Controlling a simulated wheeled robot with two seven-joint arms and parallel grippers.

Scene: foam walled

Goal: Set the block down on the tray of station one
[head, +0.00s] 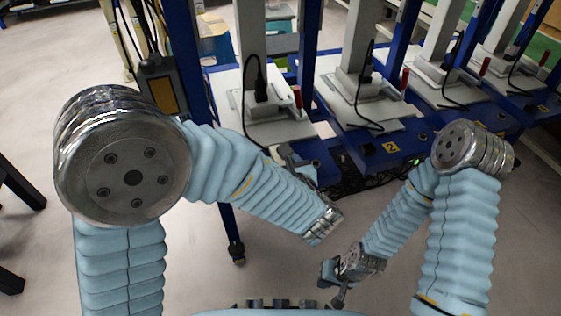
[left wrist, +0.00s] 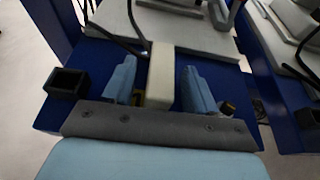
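The cream block (left wrist: 161,75) shows in the left wrist view between the two light-blue fingers of my left gripper (left wrist: 159,85). Narrow gaps show on both sides of the block, so the gripper looks open around it. The block's far end overlaps the front edge of the white tray (left wrist: 197,38); I cannot tell whether it rests on anything. In the head view my left gripper (head: 297,160) is at the front of the leftmost station's tray (head: 276,132); the block is not clear there. My right gripper (head: 334,285) hangs low over the floor, its opening unclear.
Blue-framed stations stand in a row toward the right; the second has a yellow label 2 (head: 392,147). Black cables (head: 255,85) lie over the trays. A square black socket (left wrist: 66,83) is on the blue base, left of the fingers. The floor in front is clear.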

